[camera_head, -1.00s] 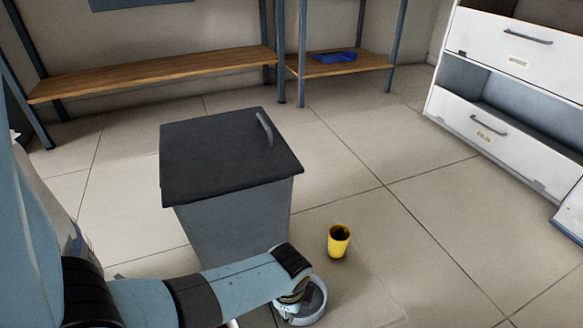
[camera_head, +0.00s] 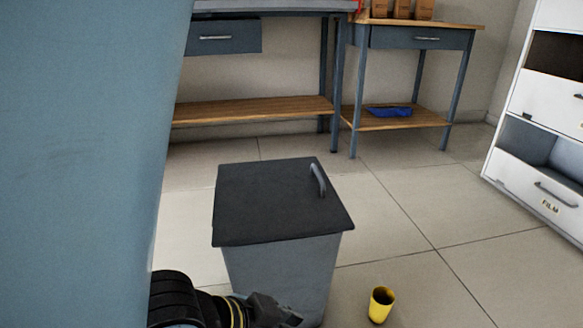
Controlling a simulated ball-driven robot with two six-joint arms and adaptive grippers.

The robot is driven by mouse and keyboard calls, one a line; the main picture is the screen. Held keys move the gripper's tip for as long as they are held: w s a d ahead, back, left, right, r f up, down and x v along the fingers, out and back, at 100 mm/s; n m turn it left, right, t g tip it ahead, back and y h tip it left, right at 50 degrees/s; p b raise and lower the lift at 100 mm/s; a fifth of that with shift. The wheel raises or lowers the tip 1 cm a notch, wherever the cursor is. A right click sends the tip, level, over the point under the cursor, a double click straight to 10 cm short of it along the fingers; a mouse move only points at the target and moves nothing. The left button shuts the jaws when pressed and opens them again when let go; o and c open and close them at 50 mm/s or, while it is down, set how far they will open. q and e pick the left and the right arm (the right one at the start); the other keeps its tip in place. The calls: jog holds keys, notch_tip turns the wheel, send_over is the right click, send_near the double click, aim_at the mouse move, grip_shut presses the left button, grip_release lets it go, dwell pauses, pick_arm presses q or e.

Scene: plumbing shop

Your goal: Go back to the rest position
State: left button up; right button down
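My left arm comes in from the left, and its large blue link covers the left part of the head view. My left gripper (camera_head: 272,311) shows small and dark at the bottom edge, in front of the lower part of the grey bin. Its fingers are partly cut off, so I cannot tell whether it is open or shut. My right gripper is not in view. The grey bin (camera_head: 280,268) stands on the floor with its dark lid (camera_head: 275,203) down and a handle (camera_head: 317,180) on the lid's right side. A yellow cup (camera_head: 381,306) stands upright on the floor, right of the bin.
A workbench with a drawer (camera_head: 222,38) and a wooden lower shelf (camera_head: 255,109) stands behind. A smaller table (camera_head: 420,39) beside it carries brown boxes above and a blue item (camera_head: 389,112) below. A white drawer cabinet (camera_head: 535,192) stands at right. The tiled floor between is clear.

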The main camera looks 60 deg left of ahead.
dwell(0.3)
